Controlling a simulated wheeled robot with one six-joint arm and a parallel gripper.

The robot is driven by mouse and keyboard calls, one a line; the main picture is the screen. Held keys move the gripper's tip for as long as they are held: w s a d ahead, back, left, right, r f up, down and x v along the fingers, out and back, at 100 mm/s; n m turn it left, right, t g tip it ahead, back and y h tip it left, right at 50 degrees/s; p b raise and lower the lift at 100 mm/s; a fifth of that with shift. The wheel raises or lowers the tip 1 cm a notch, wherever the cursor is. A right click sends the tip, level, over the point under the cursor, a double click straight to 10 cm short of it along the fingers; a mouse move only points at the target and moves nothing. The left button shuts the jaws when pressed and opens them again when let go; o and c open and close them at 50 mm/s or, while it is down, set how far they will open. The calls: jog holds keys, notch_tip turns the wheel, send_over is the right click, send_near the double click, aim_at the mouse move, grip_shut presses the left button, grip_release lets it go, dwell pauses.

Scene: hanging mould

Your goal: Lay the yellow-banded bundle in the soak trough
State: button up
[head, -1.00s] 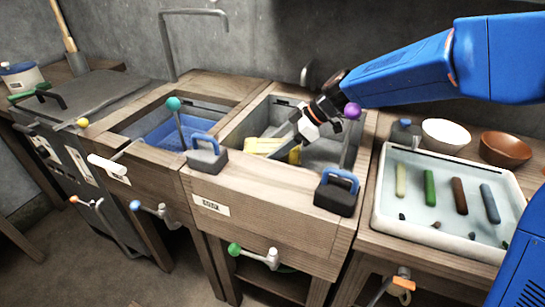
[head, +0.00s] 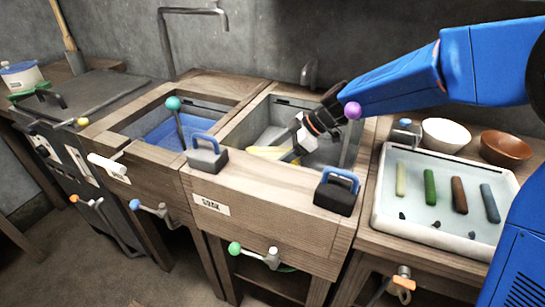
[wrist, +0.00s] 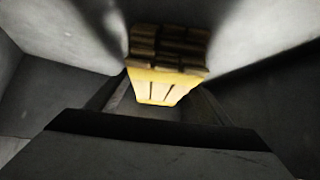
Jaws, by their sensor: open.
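The yellow-banded bundle (head: 264,153) lies low in the soak trough (head: 233,165), the right-hand basin with a label on its front that seems to read SOAK. In the wrist view the bundle (wrist: 156,84) shows a yellow band and dark stick ends, and it sits in the middle of the picture. My gripper (head: 292,156) is open and reaches down into the trough, close to the bundle's right end. The head view does not show whether the fingers touch it. Part of the bundle is hidden by the trough's front wall and my gripper.
A second basin (head: 128,122) with blue liquid adjoins on the left. Blue-handled blocks (head: 337,193) stand on the front rim, and a purple knob (head: 352,110) is beside my arm. A white tray (head: 385,225) with coloured bars and two bowls (head: 446,135) are at right.

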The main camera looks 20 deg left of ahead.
jog(key=v, duration=1.2)
jog(key=shift+r, duration=0.1)
jog(key=shift+a, duration=0.1)
